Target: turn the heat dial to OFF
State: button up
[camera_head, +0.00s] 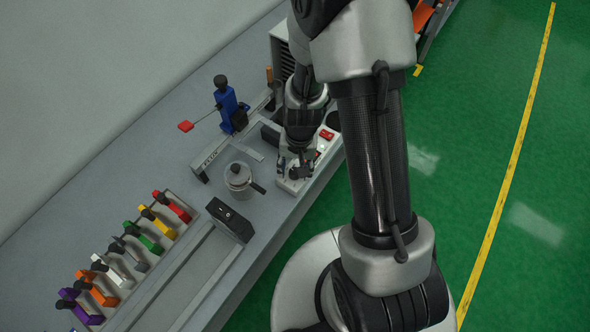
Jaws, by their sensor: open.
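My gripper (294,168) is open and points down over the near end of a pale control box (291,186) at the bench's front edge. The heat dial cannot be told apart; the gripper and wrist cover part of the box top where it may be. I cannot tell whether the fingers touch anything. Red switches (326,134) show on the box's top, just right of my wrist.
A metal pot (239,177) with a handle stands just left of the gripper. A blue stand (227,105) with a red-tipped lever is behind it. Several coloured clamps (141,238) line a rack at the lower left. Green floor (480,130) lies clear at the right.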

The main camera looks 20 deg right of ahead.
jog(key=shift+f, duration=0.5)
jog(key=c, duration=1.1)
